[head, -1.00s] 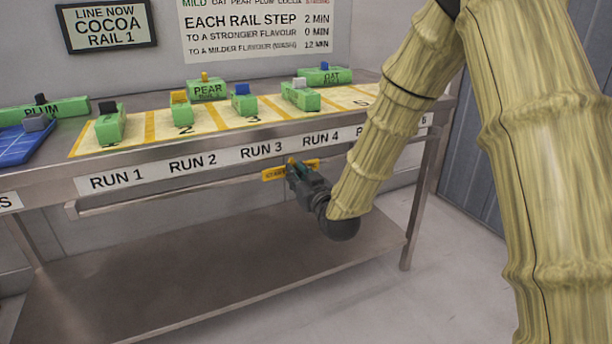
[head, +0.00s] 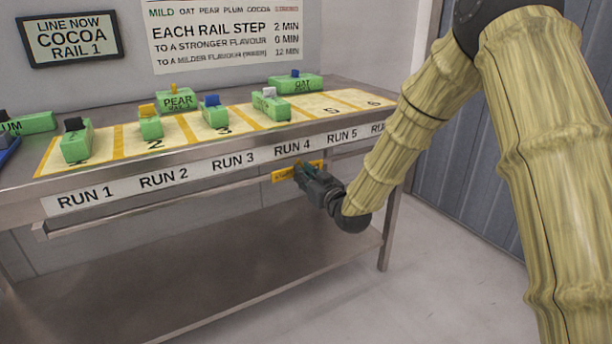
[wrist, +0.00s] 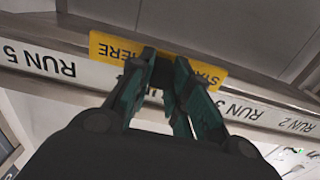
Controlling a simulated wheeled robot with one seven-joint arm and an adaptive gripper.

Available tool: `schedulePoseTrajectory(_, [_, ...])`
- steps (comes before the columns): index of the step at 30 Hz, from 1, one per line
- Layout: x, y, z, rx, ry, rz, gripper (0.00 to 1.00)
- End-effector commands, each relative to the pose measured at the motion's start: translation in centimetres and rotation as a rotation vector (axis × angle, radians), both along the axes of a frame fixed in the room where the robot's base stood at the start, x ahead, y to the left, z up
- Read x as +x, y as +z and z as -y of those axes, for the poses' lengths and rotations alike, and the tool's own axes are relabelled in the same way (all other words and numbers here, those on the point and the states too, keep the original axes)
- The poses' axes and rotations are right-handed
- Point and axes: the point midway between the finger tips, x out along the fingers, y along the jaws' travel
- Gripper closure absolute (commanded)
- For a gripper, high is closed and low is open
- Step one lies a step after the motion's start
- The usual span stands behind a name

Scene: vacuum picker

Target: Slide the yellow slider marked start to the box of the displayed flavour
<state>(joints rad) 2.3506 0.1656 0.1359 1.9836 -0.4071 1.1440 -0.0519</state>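The yellow slider marked START HERE (head: 284,175) hangs on the rail under the table front, below the RUN 4 label. It also shows in the wrist view (wrist: 104,48), upside down. My gripper (head: 303,168) is at the slider; its fingers (wrist: 166,72) close in at its middle, and what lies between them is mostly hidden. The display (head: 86,37) reads LINE NOW COCOA RAIL 1. Green boxes stand on the yellow strip: black knob (head: 75,146) at 1, yellow (head: 150,127) at 2, blue (head: 215,116) at 3, grey (head: 271,107) at 4.
Boxes marked PEAR (head: 178,102), with a yellow knob, and OAT (head: 300,84), with a blue knob, stand behind; a plum box (head: 35,123) is at left. Strip spaces 5 and 6 are empty. A notice (head: 224,36) lists times. A lower shelf (head: 230,275) lies below.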

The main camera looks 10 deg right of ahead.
Motion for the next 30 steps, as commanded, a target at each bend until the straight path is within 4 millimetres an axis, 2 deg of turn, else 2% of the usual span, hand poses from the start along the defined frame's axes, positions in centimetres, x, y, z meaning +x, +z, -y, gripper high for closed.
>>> schedulePoseTrajectory(1, [0.0, 0.1, 0.0, 0.001, 0.000, 0.002, 0.72])
schedulePoseTrajectory(3, [0.0, 0.1, 0.0, 0.000, -0.001, 0.001, 0.59])
schedulePoseTrajectory(16, [-0.6, 0.0, 0.4, 0.001, -0.003, -0.001, 0.59])
schedulePoseTrajectory(20, [-2.1, 0.0, 1.0, 0.002, -0.003, -0.001, 0.59])
schedulePoseTrajectory(30, [-7.9, 0.0, 3.1, 0.002, -0.003, -0.001, 0.59])
